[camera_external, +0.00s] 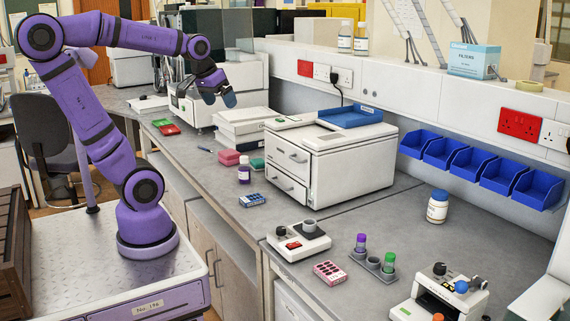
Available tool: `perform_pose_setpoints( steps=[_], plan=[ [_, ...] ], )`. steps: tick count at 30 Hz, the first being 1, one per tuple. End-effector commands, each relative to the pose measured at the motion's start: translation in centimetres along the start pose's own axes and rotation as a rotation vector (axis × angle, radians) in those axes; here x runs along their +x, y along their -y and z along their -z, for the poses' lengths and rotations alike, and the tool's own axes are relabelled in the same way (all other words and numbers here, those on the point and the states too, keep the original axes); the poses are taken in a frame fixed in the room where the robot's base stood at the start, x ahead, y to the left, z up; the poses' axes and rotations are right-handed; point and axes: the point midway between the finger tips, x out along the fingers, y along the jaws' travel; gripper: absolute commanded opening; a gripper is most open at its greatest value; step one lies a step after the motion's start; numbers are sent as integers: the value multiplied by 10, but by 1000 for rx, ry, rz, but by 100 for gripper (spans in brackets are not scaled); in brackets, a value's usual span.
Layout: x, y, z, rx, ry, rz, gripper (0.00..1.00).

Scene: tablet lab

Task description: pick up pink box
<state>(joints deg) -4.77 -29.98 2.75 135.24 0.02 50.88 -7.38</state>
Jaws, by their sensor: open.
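A small pink box (330,272) with dark markings lies on the grey bench at the front, between the small white device and the tube holder. My gripper (219,98) is at the end of the purple arm, high above the back part of the bench. It is open, and I see nothing between its fingers. It is well apart from both pink things, nearer the plain block.
A white boxy machine (345,165) with a blue tray (348,115) stands mid-bench. A blue-white box (252,200) and a purple-labelled bottle (244,171) stand nearer the front edge. A tube holder (373,267) is right of the marked pink box. Blue bins (475,165) line the wall.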

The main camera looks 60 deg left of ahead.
Motion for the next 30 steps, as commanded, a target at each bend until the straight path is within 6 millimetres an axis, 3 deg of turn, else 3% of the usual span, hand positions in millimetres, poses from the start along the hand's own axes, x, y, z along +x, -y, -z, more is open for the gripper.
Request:
perform_pose_setpoints(
  steps=[3, 8, 15, 24, 30],
  plan=[
    [13, 15, 42, -113, 19, 23, 100],
    [35, 40, 93, -261, 36, 56, 100],
    [80, 91, 161, -476, 54, 120, 100],
    [152, 175, 224, -735, 65, 218, 100],
    [209, 241, 250, -895, 67, 294, 100]
  ],
)
